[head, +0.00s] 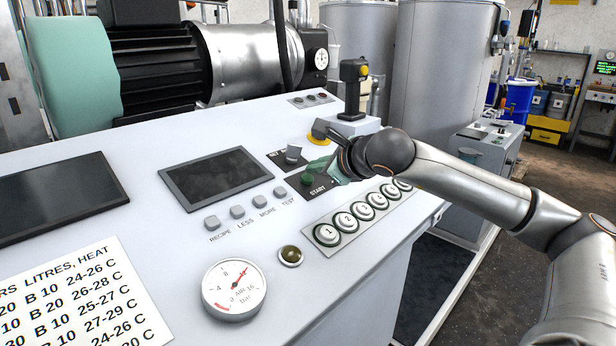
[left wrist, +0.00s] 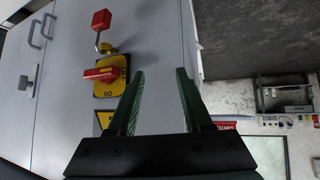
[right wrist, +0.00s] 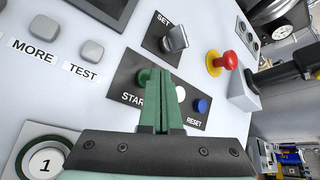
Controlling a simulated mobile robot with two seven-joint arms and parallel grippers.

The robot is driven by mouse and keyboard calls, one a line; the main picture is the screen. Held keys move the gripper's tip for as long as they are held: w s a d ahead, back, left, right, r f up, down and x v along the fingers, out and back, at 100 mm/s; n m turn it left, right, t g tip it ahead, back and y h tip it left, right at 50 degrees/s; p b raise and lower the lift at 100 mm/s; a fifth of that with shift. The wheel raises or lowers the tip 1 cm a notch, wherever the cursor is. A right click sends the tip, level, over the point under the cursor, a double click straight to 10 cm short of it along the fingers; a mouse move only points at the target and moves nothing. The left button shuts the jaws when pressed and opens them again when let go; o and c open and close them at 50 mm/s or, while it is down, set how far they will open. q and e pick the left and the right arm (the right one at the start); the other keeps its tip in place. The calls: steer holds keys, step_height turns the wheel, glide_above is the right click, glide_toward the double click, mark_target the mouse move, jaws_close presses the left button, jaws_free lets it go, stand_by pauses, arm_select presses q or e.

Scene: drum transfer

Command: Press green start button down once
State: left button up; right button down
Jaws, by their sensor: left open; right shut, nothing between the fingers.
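The green start button (head: 308,179) sits on a dark plate marked START on the sloping grey panel. In the right wrist view the green button (right wrist: 145,76) shows partly behind my fingertips. My right gripper (head: 318,167) is shut and empty, its green fingers close together right by the button. In the right wrist view its tips (right wrist: 162,74) overlap the button's edge; I cannot tell whether they touch it or whether it is pressed. My left gripper (left wrist: 160,75) is open and empty, seen only in the left wrist view.
On the START plate are a white button (right wrist: 180,93) and a blue reset button (right wrist: 201,105). A SET switch (right wrist: 174,38) and a red emergency knob (right wrist: 228,60) stand nearby. Numbered buttons (head: 328,233) line the panel's edge. A red rotary switch (left wrist: 100,74) is near my left gripper.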

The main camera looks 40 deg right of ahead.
steer(key=shift+r, duration=0.1)
steer(key=shift+s+d+r+p, duration=0.1)
steer(key=shift+s+r+p, duration=0.2)
steer(key=shift+r, duration=0.5)
steer(key=shift+s+a+r+p, duration=0.1)
steer(key=shift+s+r+p, duration=0.2)
steer(key=shift+r, duration=0.45)
steer(key=shift+s+d+r+p, duration=0.1)
steer(key=shift+s+r+p, duration=0.2)
steer(key=shift+r, duration=0.5)
